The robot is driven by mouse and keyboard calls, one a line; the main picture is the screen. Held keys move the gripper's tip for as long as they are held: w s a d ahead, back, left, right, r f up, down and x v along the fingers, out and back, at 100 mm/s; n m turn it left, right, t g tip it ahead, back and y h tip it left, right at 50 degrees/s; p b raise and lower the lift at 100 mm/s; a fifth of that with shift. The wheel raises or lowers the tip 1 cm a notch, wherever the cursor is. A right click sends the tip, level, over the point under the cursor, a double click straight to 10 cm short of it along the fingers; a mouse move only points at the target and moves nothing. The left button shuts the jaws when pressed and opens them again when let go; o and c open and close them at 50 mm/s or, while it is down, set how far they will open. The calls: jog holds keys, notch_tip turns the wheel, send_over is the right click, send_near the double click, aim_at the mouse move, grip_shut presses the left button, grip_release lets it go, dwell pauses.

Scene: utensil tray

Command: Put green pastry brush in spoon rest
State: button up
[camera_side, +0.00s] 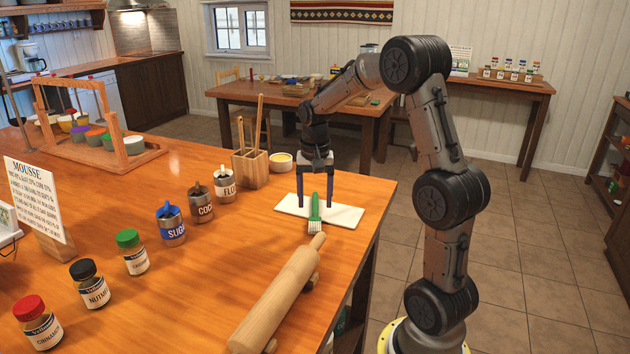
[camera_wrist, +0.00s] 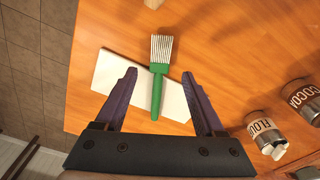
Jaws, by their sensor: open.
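The green pastry brush (camera_side: 315,210) lies across a flat white slab (camera_side: 346,214) near the table's far right corner. Its pale bristles reach past the slab's near edge; the handle is on the slab. It also shows in the wrist view (camera_wrist: 159,88), bristles toward the top, on the white slab (camera_wrist: 110,73). My gripper (camera_side: 316,207) points down, open, with one finger on each side of the brush. In the wrist view my gripper (camera_wrist: 159,73) has a clear gap on both sides of the handle. I cannot tell whether the slab is the spoon rest.
A rolling pin (camera_side: 275,297) lies on its stand nearer the camera. Labelled canisters (camera_side: 200,205) and spice jars (camera_side: 132,252) line the left. Bare table lies between jars and rolling pin.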

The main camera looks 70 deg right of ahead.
notch_tip(320, 180, up, 6)
jog(key=s+a+r+n+t, duration=0.1)
jog(key=s+a+r+n, duration=0.15)
jog(key=a, duration=0.45)
jog(key=s+a+r+n+t, duration=0.2)
jog(key=s+a+n, duration=0.2)
jog(key=a, duration=0.3)
jog(key=s+a+f+n+t, duration=0.2)
jog(key=s+a+n, duration=0.5)
jog(key=s+a, duration=0.1)
jog(key=shift+s+a+f+y, duration=0.15)
jog(key=shift+s+a+y, duration=0.25)
jog(key=shift+s, duration=0.2)
